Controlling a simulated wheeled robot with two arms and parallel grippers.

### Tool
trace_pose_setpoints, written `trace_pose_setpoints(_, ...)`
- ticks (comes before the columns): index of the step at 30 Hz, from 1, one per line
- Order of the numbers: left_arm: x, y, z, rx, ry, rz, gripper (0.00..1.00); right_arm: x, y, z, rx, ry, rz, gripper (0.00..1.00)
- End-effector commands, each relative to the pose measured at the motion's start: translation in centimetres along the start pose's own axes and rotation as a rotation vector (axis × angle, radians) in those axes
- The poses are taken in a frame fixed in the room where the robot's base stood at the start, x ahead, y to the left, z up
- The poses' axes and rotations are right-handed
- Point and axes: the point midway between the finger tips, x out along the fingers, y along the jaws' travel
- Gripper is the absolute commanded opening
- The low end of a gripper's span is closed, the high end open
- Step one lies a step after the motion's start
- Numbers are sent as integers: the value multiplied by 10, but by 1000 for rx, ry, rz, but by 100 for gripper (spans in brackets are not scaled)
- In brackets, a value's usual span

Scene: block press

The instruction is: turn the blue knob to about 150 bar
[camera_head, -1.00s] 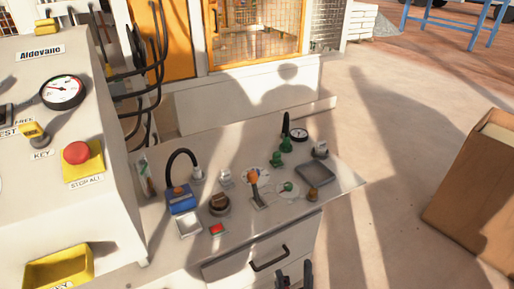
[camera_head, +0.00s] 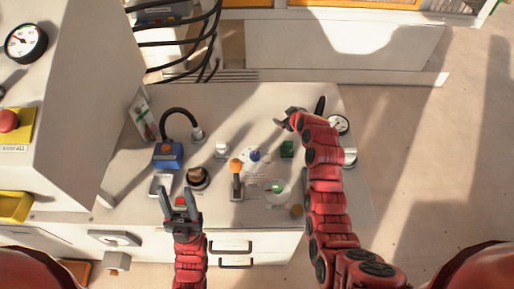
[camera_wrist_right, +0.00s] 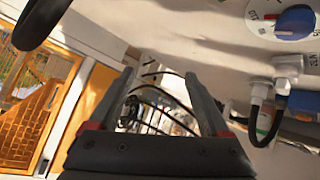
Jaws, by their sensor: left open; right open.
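The blue knob (camera_head: 254,155) sits on a round white dial on the light bench top, in the middle of the head view. It also shows in the right wrist view (camera_wrist_right: 296,20) at the upper right, with a red mark and printing on the dial; the exact setting is too small to read. My right gripper (camera_head: 282,119) is open and empty, above and to the right of the knob in the head view, apart from it. Its open fingers also show in the right wrist view (camera_wrist_right: 160,82). My left gripper (camera_head: 178,194) is open near the bench's front edge, left of the knob.
An orange-topped lever (camera_head: 236,167) stands just left of the knob. A green block (camera_head: 287,149) and a gauge (camera_head: 339,124) are to the right. A blue box (camera_head: 168,155) with a black hose and a dark round knob (camera_head: 196,178) are to the left.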

Motion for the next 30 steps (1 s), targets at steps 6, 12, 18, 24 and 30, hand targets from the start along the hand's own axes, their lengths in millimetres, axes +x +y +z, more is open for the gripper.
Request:
trace_pose_setpoints(6, 20, -1, -3, 0, 0, 0, 50, -48, -47, -15, -202, -245, -387, 81)
trace_pose_setpoints(12, 26, -1, -4, 0, 0, 0, 50, -88, -68, -12, -313, -356, -586, 81)
trace_pose_setpoints(18, 11, 0, -2, 0, 0, 0, 50, -88, -78, -3, -335, -377, -627, 81)
trace_pose_setpoints(24, -23, 1, 4, 0, 0, 0, 50, -65, -92, 12, -334, -376, -625, 81)
trace_pose_setpoints(30, -14, 1, 2, 0, 0, 0, 50, -36, -115, 25, -331, -381, -631, 81)
